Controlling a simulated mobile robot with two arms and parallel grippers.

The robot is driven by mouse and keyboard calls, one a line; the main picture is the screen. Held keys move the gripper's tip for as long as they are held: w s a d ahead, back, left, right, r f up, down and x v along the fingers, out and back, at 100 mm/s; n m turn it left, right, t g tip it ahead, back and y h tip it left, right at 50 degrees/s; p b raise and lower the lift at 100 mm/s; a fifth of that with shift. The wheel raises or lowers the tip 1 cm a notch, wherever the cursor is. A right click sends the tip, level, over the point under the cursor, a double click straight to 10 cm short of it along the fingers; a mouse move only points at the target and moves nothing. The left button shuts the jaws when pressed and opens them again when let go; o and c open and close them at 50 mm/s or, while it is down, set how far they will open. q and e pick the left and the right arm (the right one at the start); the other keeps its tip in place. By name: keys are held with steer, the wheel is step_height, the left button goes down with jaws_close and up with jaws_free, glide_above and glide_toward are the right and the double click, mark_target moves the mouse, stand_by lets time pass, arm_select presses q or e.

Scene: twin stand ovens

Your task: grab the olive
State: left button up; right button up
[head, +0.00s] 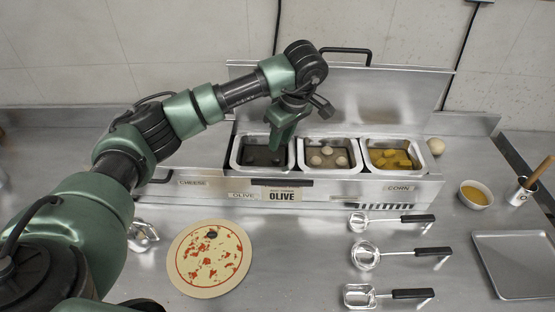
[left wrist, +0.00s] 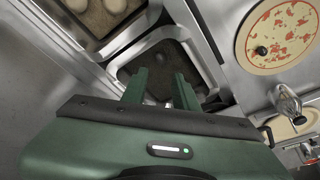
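The left metal bin (head: 236,164) in the topping station holds dark contents that look like olives (head: 262,157); single pieces are hard to make out. The dark-filled bin also shows in the left wrist view (left wrist: 192,52). My left gripper (head: 281,146) points down over this bin. In the left wrist view its two green fingers (left wrist: 161,90) are apart, reaching over the bin's lower part, with no olive clearly seen between them. One dark olive (head: 212,234) lies on the pizza (head: 196,272); it also shows in the left wrist view (left wrist: 261,50). My right gripper is not in view.
The middle bin holds pale round pieces (head: 327,157), the right bin yellow chunks (head: 390,159). An OLIVE sign (head: 283,195) is on the station front. Several black-handled utensils (head: 365,256) lie on the counter. A tray (head: 515,262) and a yellow-filled bowl (head: 475,194) are at right.

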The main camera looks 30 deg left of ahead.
mark_target(277, 159)
arm_select(q)
steer(key=p+x, duration=0.1)
steer(key=x, duration=0.1)
steer(key=p+x, duration=0.1)
steer(key=x, duration=0.1)
steer(key=p+x, duration=0.1)
steer(key=x, duration=0.1)
steer(key=shift+s+d+f, duration=0.2)
steer(key=shift+d+f, duration=0.05)
steer(key=shift+f, duration=0.3)
steer(key=shift+w, duration=0.1)
jaws_close()
